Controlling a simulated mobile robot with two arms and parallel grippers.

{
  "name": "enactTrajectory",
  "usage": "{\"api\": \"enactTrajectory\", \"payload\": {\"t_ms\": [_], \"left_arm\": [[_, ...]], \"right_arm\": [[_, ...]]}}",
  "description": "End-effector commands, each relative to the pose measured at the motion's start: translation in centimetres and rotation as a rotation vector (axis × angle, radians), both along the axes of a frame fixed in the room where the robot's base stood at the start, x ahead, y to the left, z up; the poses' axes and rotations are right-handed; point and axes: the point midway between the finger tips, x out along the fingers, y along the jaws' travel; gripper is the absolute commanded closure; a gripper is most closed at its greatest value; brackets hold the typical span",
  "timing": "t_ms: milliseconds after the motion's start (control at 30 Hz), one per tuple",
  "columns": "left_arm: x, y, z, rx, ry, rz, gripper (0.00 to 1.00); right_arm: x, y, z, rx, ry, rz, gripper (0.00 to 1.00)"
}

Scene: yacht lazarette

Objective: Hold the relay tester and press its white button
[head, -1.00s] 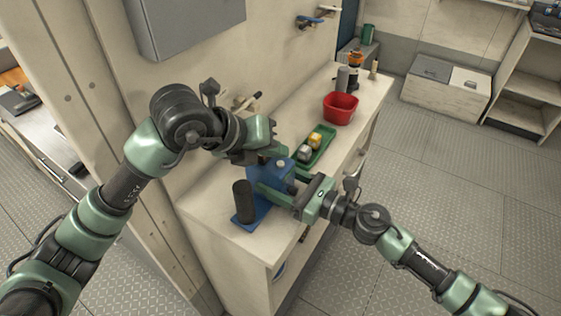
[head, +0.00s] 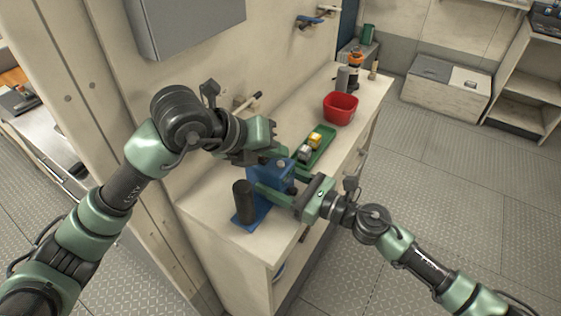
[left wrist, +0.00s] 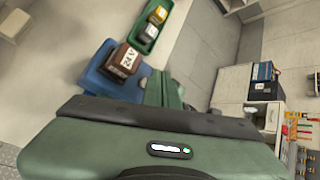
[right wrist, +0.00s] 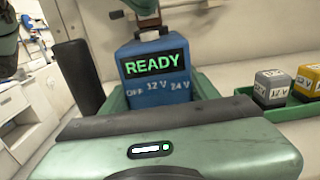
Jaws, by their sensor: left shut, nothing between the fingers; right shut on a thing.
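The relay tester (head: 268,178) is a blue box on the near part of the bench. In the right wrist view the tester (right wrist: 158,75) has a screen reading READY in green, above the labels OFF, 12 V and 24 V. My right gripper (head: 275,183) is shut on the tester, one finger on each side. My left gripper (head: 280,149) is shut and empty, just above the tester's top at its far side. In the left wrist view a brown block (left wrist: 122,62) marked 24 V sits on the blue tester.
A black cylinder (head: 243,201) stands beside the tester on a blue base. A green tray (head: 320,152) with a yellow and a grey block lies behind it. A red bin (head: 340,108) stands farther along the bench.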

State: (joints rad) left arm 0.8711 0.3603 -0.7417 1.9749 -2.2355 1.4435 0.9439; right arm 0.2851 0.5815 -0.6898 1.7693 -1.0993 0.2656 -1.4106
Motion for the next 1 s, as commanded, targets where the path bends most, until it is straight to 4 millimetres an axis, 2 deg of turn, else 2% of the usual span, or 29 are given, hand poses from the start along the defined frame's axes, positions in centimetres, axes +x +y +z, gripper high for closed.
{"api": "enactTrajectory", "payload": {"t_ms": [167,1000], "left_arm": [[-0.03,0.04,-0.62,0.001,0.001,0.000,1.00],[-0.02,0.04,-1.21,0.001,0.000,0.001,1.00]], "right_arm": [[-0.05,0.04,-0.03,0.001,0.001,0.001,0.98],[-0.05,0.04,-0.04,0.001,0.001,0.001,0.98]]}}
